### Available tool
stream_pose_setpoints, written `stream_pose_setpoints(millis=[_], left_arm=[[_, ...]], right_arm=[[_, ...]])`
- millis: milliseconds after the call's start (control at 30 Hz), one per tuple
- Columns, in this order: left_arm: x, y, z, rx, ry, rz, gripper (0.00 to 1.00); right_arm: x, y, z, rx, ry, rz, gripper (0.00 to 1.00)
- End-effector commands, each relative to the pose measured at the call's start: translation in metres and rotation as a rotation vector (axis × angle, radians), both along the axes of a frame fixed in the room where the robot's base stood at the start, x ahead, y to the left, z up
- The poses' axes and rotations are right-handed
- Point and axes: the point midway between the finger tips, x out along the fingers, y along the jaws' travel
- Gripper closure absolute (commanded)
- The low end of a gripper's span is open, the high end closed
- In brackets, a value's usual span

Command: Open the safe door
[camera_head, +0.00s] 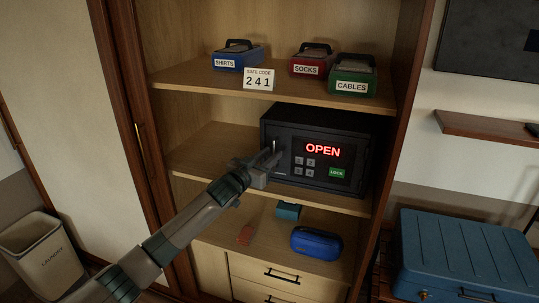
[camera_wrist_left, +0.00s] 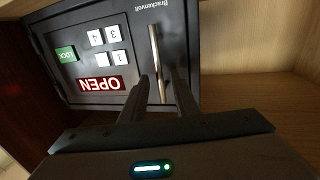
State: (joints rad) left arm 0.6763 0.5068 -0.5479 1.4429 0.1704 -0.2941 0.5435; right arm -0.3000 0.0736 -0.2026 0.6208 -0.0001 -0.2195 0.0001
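The dark safe (camera_head: 330,122) sits on the middle shelf of the wardrobe, and its door (camera_head: 318,187) looks closed. Its red display (camera_head: 323,150) reads OPEN; the keypad (camera_head: 305,167) and green LOCK button (camera_head: 337,172) are beside and below it. My left gripper (camera_head: 270,157) is at the left part of the door, by the handle. In the left wrist view, the upright metal handle (camera_wrist_left: 158,55) shows between the two dark fingers (camera_wrist_left: 160,78), with gaps visible on both sides. The left gripper is open around the handle. My right gripper is in neither view.
The upper shelf holds shirts (camera_head: 238,57), socks (camera_head: 312,60) and cables (camera_head: 353,76) boxes and a safe code card (camera_head: 259,79) reading 241. Below lie a blue case (camera_head: 316,242) and small items. A blue chest (camera_head: 465,250) stands right, a laundry bin (camera_head: 42,255) left.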

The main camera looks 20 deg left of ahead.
Motion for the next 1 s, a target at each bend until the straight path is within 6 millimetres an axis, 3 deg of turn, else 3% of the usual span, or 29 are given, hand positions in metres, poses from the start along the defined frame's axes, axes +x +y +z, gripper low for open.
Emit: stream_pose_setpoints(millis=[233,267,367,400,767,1000], left_arm=[[0.0,0.0,0.0,0.0,0.0,0.0,0.72],[0.0,0.0,0.0,0.0,0.0,0.0,0.74],[0.0,0.0,0.0,0.0,0.0,0.0,0.98],[0.0,0.0,0.0,0.0,0.0,0.0,1.0],[-0.003,-0.001,0.0,-0.001,-0.001,0.008,1.0],[-0.016,-0.005,0.0,-0.004,0.0,0.047,1.0]], right_arm=[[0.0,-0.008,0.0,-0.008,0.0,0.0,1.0],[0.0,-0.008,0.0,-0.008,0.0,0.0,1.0],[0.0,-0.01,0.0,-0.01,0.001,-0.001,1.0],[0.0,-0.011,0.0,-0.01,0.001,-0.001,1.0],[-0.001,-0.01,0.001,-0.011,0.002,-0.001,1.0],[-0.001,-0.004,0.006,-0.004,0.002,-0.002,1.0]])
